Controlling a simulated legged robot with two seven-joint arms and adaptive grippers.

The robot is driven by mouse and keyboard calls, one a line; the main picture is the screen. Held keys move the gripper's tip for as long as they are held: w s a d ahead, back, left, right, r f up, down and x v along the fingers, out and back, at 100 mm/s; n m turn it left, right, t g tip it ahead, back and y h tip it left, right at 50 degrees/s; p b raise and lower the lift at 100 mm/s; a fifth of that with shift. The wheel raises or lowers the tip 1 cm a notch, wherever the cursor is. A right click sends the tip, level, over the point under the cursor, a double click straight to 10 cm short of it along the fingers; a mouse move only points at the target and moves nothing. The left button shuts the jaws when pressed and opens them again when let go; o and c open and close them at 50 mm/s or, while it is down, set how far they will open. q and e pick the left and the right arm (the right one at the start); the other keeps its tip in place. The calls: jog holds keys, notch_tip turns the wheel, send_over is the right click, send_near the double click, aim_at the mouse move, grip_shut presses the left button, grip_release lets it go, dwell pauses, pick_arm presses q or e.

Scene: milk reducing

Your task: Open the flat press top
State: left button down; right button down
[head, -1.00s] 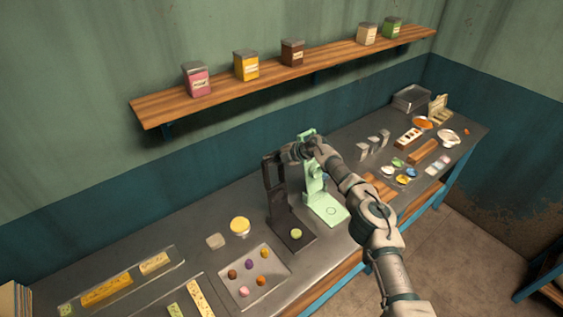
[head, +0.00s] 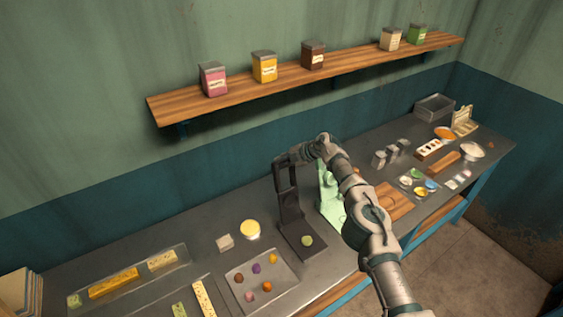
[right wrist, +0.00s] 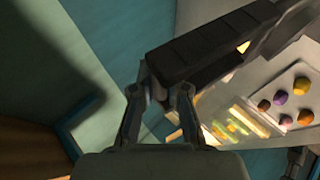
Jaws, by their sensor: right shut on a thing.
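The dark flat press (head: 290,210) stands on the bench in the middle of the head view. Its dark frame is upright at the back of the flat base (head: 303,238), and a small green ball (head: 307,241) sits on the base. My right gripper (head: 284,161) is at the upper end of the frame, shut on it. In the right wrist view, my right gripper's fingertips (right wrist: 162,92) close at the end of a thick dark bar (right wrist: 205,45). The exact grip is dark and partly hidden.
A mint-green press (head: 328,200) stands just right of the dark one, partly hidden by my right arm. A tray (head: 240,296) of several coloured balls lies front left. A round yellow-topped container (head: 250,230) stands behind it. A wall shelf (head: 350,75) holds several jars.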

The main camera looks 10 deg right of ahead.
jog(key=c, duration=1.2)
grip_release()
jog(key=shift+d, duration=0.25)
jog(key=shift+o, duration=0.2)
jog(key=shift+d, duration=0.2)
jog(key=shift+s+d+r, duration=0.3)
jog(key=shift+d+r, duration=0.05)
jog(key=shift+r, duration=0.25)
pick_arm(q)
jog(key=shift+s, duration=0.2)
pick_arm(e)
jog(key=v, duration=1)
jog(key=shift+d, duration=0.25)
jog(key=shift+s+a+f, duration=0.1)
jog(key=shift+a+f, duration=0.05)
